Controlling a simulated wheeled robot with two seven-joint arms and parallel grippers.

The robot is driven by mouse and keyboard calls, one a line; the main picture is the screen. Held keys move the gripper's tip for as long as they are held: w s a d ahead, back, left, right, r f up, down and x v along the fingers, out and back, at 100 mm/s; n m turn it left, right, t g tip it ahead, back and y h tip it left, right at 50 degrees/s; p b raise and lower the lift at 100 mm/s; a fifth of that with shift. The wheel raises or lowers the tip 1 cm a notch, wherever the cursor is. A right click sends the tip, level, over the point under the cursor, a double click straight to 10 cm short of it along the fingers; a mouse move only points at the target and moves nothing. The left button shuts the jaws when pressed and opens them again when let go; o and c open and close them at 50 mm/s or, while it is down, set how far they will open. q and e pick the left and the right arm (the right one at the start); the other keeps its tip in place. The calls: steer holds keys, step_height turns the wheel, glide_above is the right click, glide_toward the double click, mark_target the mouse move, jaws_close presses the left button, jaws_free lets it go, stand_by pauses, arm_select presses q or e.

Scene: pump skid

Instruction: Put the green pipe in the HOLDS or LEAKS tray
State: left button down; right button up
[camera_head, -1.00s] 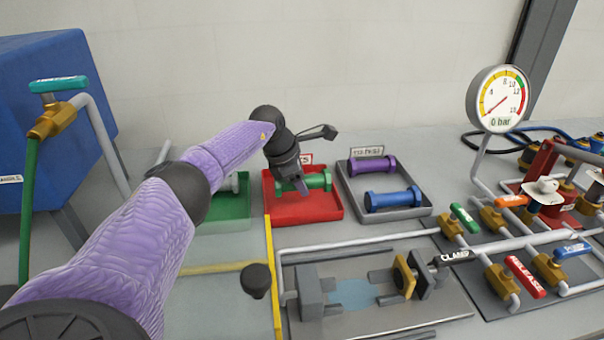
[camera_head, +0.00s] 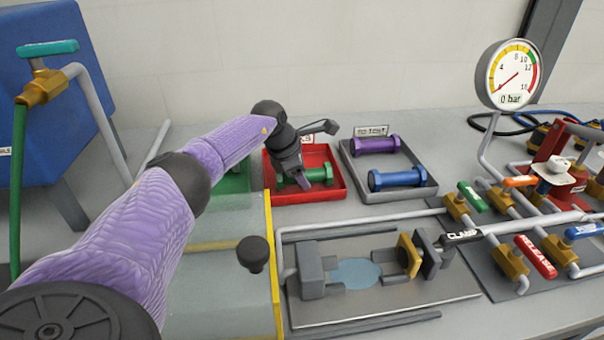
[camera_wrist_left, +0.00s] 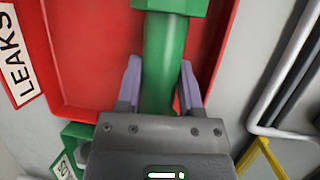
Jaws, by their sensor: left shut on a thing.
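The green pipe (camera_head: 322,175) is inside the red LEAKS tray (camera_head: 335,191), lying roughly level. My left gripper (camera_head: 305,183) reaches down over the tray and is shut around the pipe's middle. In the left wrist view the pipe (camera_wrist_left: 163,60) runs between the two fingers (camera_wrist_left: 160,85), with its thicker end at the top. The red tray (camera_wrist_left: 90,60) and its LEAKS sign (camera_wrist_left: 12,60) show there too. The contact between pipe and tray floor is hard to see. The green tray (camera_head: 232,184) is mostly hidden behind my left arm. My right gripper is out of view.
A grey tray (camera_head: 400,190) to the right holds a purple pipe (camera_head: 375,145) and a blue pipe (camera_head: 398,178). The clamp fixture (camera_head: 385,300) stands in front, empty. Valves and the gauge (camera_head: 508,75), reading 0 bar, stand at right. A black knob (camera_head: 253,253) stands near the yellow edge.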

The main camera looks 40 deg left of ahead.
arm_select(q)
steer(key=shift+f, duration=0.2)
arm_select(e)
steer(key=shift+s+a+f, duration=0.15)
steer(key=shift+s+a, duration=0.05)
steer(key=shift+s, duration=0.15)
arm_select(q)
steer(key=shift+c, duration=2.1)
jaws_free()
steer(key=shift+o, duration=1.4)
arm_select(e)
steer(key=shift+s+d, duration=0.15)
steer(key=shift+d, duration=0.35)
